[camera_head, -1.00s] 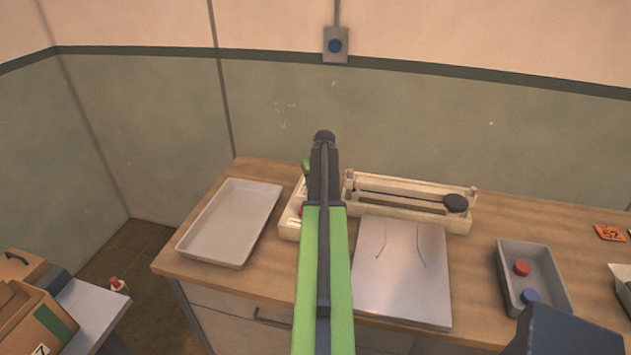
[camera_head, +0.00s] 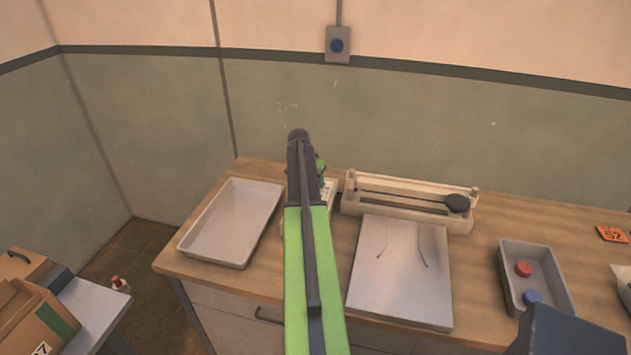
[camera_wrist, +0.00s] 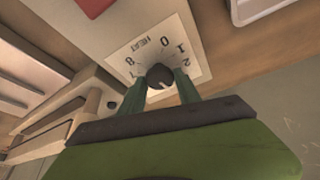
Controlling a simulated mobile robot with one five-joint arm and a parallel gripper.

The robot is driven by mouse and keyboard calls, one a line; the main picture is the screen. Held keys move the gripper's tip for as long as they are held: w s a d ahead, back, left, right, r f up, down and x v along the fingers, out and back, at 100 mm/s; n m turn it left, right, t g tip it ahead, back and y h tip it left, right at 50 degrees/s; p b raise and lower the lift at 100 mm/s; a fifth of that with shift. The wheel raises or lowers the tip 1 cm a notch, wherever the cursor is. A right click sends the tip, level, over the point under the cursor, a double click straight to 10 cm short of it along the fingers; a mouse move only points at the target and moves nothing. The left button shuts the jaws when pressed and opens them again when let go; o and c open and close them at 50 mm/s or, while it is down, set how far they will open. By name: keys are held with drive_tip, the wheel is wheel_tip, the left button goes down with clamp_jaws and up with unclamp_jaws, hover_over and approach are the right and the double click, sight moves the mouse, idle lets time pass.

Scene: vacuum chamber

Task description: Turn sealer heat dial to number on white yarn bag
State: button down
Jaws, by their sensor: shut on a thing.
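The sealer's heat dial shows in the wrist view as a pale square plate (camera_wrist: 130,58) with a dark round knob (camera_wrist: 160,76). My gripper (camera_wrist: 160,87) is shut on the knob, one dark green finger on each side. I cannot tell which number the knob points at. In the head view the sealer (camera_head: 330,192) is mostly hidden behind my arm. No white yarn bag is clearly visible; a pale item (camera_head: 622,284) is cut off at the right edge.
A wooden bench (camera_head: 478,275) carries an empty tray (camera_head: 232,222) at left, a long pale frame (camera_head: 405,213), a metal plate (camera_head: 400,285), and a grey tray (camera_head: 541,270) with red and blue round pieces. Boxes stand lower left.

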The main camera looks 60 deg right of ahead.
drive_tip(key=shift+w+m+g, duration=0.1)
drive_tip(key=shift+m+g, duration=0.2)
drive_tip(key=shift+m, duration=0.5)
drive_tip(key=shift+a, duration=0.1)
drive_tip(key=c, duration=0.9)
unclamp_jaws()
drive_tip(key=shift+r, duration=0.1)
drive_tip(key=p+v, duration=1.6)
drive_tip(key=v, duration=0.1)
drive_tip(key=shift+w+r, duration=0.1)
drive_tip(key=shift+r, duration=0.05)
